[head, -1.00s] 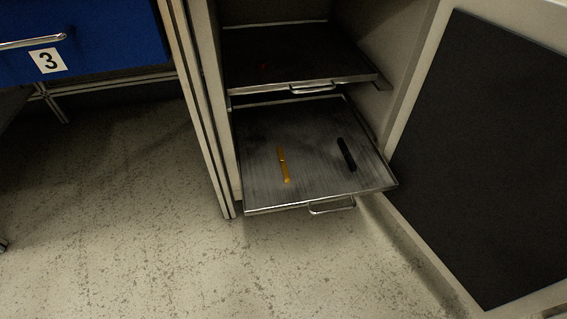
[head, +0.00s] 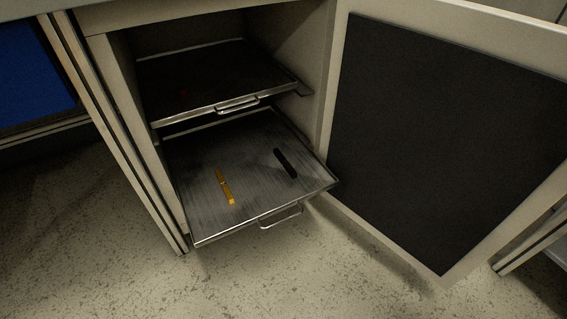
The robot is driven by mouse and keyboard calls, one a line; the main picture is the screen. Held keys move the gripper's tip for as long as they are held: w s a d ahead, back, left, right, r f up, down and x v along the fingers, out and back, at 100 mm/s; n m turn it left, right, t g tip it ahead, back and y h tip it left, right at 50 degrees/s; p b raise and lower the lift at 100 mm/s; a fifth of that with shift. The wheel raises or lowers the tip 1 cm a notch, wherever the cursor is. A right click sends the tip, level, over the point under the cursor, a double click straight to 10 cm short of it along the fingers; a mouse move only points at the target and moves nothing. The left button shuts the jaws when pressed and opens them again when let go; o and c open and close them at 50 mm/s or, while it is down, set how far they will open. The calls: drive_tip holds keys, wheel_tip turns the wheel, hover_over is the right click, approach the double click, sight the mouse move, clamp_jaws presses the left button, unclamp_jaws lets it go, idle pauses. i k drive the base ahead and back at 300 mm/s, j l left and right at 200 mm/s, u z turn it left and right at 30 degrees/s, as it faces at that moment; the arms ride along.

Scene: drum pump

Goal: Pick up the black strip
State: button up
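The black strip (head: 286,163) lies flat on the lower metal tray (head: 200,222), on its right side. The tray is pulled part way out of an open cabinet. A yellow strip (head: 225,187) lies on the same tray, to the left of the black one and apart from it. My gripper is not in the head view.
An upper tray (head: 160,114) with its own handle sits above the back of the lower tray. The lower tray's handle (head: 281,216) sticks out in front. The open cabinet door (head: 440,140) stands at the right. The floor (head: 330,285) in front is clear.

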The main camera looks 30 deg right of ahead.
sight(279, 155)
drive_tip(key=i+j+u, duration=0.15)
drive_tip(key=i+j, duration=0.25)
drive_tip(key=j, duration=0.15)
drive_tip(key=i+j+u, duration=0.15)
drive_tip(key=i+j, duration=0.3)
drive_tip(key=i+j+z, duration=0.1)
drive_tip(key=j+z, duration=0.35)
drive_tip(key=j, duration=0.2)
drive_tip(key=i, duration=0.5)
